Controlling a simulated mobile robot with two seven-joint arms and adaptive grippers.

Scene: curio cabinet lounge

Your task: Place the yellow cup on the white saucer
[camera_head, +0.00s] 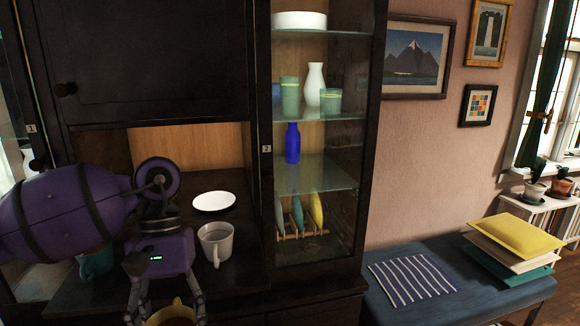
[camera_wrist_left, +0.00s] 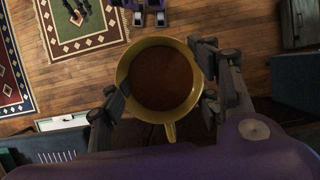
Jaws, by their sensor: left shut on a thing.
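The yellow cup (camera_head: 172,316) is at the bottom edge of the head view, partly cut off. My left gripper (camera_head: 166,311) is shut on it, with a finger at either side. In the left wrist view the yellow cup (camera_wrist_left: 161,80) shows its round rim, brown inside and handle, between the fingers of my left gripper (camera_wrist_left: 162,92). The white saucer (camera_head: 214,201) lies empty on the dark cabinet counter, behind and to the right of the cup.
A pale grey mug (camera_head: 216,245) stands on the counter in front of the saucer. A teal cup (camera_head: 96,263) stands at the left, partly behind my arm. A glass-fronted cabinet (camera_head: 318,160) rises at the right; a dark upper cabinet (camera_head: 155,60) overhangs the counter.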

